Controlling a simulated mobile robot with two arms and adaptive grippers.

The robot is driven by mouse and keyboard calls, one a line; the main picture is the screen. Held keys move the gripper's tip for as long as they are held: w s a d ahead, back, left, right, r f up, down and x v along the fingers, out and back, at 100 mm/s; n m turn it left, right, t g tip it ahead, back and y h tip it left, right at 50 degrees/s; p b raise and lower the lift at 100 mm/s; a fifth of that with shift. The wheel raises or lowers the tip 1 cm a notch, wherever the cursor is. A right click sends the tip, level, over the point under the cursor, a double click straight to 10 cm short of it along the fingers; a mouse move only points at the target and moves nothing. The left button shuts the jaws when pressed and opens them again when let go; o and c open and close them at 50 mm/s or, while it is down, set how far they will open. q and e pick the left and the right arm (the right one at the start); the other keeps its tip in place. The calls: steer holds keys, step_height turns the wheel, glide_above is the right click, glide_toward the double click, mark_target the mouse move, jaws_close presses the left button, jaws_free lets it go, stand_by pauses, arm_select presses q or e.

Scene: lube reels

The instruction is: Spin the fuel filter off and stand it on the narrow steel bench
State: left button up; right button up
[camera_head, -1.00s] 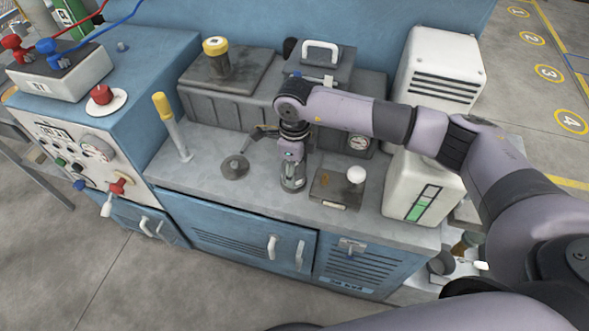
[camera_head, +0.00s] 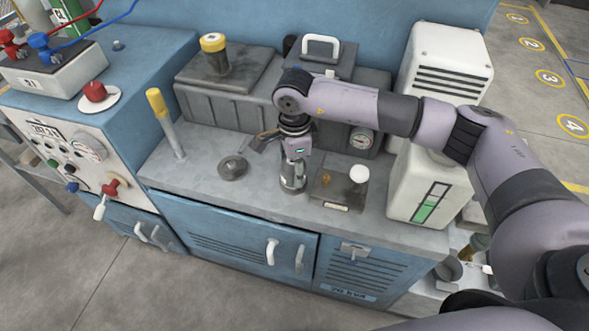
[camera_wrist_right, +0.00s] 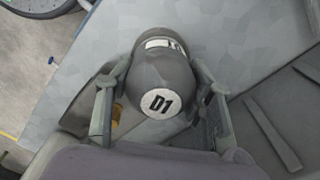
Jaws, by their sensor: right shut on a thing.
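My right gripper (camera_head: 292,184) points down over the grey worktop. In the right wrist view its two fingers are shut on a dark grey rounded canister, the fuel filter (camera_wrist_right: 163,75), one finger on each side. The filter has a white round label reading D1. In the head view my fingers and wrist hide most of it, and I cannot tell whether it is still attached below. A narrow grey bench (camera_head: 40,182) shows partly at the left edge, behind the blue console. My left gripper is not in view.
Grey boxes stand behind. A white tank (camera_head: 424,195) stands at right. The floor in front is clear.

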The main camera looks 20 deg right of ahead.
steer(key=n, duration=0.1)
steer(key=n+b, duration=0.1)
steer(key=shift+s+a+f+n, duration=0.1)
steer(key=shift+s+f+n, duration=0.2)
steer(key=shift+f, duration=0.1)
steer(key=shift+s+a+r+n+b, duration=0.1)
steer(key=shift+r+n+b, duration=0.05)
steer(key=shift+n+b, duration=0.25)
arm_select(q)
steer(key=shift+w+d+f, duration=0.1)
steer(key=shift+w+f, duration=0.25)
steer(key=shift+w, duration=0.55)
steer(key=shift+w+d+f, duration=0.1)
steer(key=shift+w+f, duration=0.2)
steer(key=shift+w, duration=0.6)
arm_select(e)
steer(key=shift+a+r+n, duration=0.1)
steer(key=shift+a+n, duration=0.1)
steer(key=shift+n, duration=0.1)
steer(key=o, duration=1.1)
steer(key=shift+r, duration=0.1)
steer(key=shift+o, duration=1.4)
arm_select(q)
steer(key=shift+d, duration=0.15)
